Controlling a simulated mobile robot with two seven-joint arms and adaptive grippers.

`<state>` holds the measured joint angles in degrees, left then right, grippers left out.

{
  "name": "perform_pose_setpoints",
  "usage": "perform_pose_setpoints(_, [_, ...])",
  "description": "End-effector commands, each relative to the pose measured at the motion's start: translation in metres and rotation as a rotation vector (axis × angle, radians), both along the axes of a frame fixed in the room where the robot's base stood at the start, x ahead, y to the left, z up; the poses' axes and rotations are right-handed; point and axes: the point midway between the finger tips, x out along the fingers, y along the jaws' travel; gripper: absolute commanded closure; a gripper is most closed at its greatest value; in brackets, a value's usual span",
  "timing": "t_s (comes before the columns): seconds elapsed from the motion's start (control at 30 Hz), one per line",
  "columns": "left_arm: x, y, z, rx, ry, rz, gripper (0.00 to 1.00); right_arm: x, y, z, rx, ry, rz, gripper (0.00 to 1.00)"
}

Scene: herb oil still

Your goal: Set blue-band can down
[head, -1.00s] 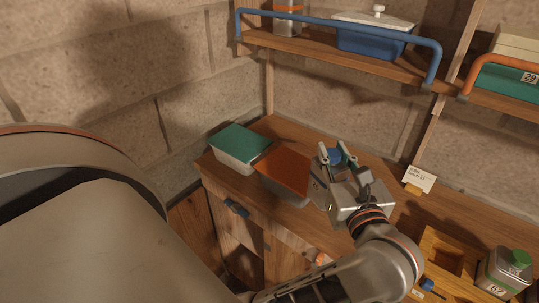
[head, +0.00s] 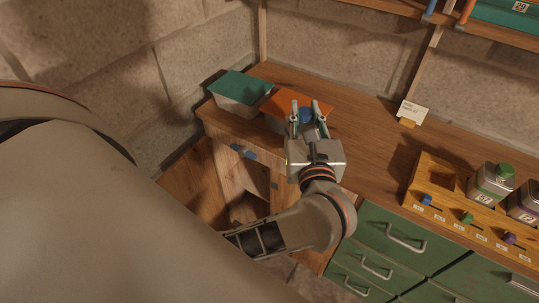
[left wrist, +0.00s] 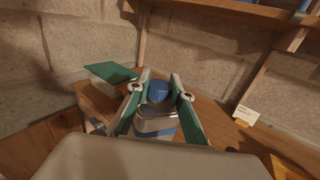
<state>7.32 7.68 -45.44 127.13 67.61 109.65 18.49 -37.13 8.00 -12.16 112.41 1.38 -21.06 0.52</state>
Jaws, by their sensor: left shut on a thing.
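The blue-band can shows its blue cap (head: 306,116) between the fingers of my left gripper (head: 308,107). In the left wrist view the can (left wrist: 156,122) has a blue cap, a metal shoulder and a blue band. The left fingers (left wrist: 160,88) are shut on it from both sides. The can looks roughly upright, over or near the left part of the wooden bench (head: 368,142). I cannot tell whether its base touches anything; its lower part is hidden. My right gripper is not in view.
An orange-lidded box (head: 285,100) is close behind the left gripper, with a green-lidded box (head: 239,88) left of it. A card (head: 412,110) stands at the back. A wooden rack (head: 424,172) with a green-capped can (head: 492,182) is right. Bench between is clear.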

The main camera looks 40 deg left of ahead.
Motion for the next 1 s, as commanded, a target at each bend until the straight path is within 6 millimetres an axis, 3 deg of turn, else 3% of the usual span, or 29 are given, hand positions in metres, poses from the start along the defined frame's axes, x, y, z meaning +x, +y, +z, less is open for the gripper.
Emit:
perform_pose_setpoints(0.6, [-0.016, 0.005, -0.061, 0.007, 0.002, -0.455, 1.0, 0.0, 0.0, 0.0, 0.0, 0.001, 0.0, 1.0])
perform_pose_setpoints(1.0, [-0.021, 0.005, -0.084, 0.004, -0.002, -0.622, 1.0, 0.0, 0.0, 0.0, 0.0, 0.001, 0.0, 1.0])
